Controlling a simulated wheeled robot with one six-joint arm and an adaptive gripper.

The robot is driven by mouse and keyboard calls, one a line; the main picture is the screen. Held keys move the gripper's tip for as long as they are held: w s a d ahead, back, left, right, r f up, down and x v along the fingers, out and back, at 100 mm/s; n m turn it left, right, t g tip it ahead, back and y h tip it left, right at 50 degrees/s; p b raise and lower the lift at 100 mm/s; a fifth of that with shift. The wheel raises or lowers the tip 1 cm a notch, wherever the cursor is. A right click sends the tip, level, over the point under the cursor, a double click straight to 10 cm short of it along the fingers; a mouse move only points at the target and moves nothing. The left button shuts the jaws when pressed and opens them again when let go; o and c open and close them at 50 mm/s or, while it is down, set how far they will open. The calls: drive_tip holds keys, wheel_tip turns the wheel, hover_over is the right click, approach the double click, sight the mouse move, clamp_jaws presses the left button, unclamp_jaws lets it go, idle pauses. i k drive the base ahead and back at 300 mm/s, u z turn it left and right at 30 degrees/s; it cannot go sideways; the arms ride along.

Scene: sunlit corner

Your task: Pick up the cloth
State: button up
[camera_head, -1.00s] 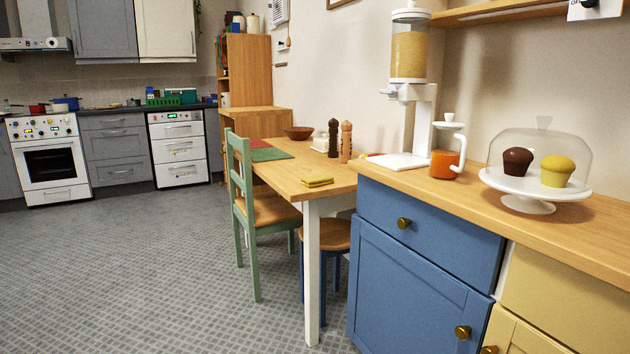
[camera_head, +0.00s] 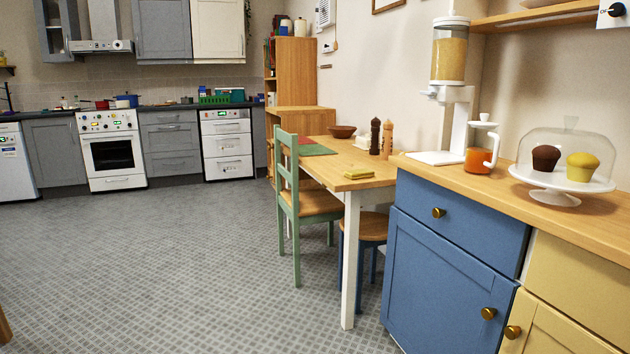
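A small folded yellow cloth (camera_head: 358,173) lies flat on the near end of the wooden dining table (camera_head: 340,181), close to its front edge. A second textile, a green placemat (camera_head: 312,150), lies farther back on the same table. My gripper is not in view, and nothing of my arm shows.
A green chair (camera_head: 300,200) stands at the table's left side and a blue stool (camera_head: 370,228) is under its near end. A blue cabinet (camera_head: 450,270) with a counter adjoins on the right. Pepper mills (camera_head: 381,137) and a bowl (camera_head: 342,131) stand behind the cloth. The floor (camera_head: 170,260) to the left is clear.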

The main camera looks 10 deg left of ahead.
sight(354, 175)
drive_tip(key=u, duration=3.7)
drive_tip(key=i, duration=0.1)
drive_tip(key=z, duration=2.6)
drive_tip(key=i, duration=1.55)
drive_tip(key=z, duration=1.1)
drive_tip(key=i, duration=0.8)
drive_tip(key=z, duration=1.05)
drive_tip(key=i, duration=0.2)
drive_tip(key=z, duration=0.25)
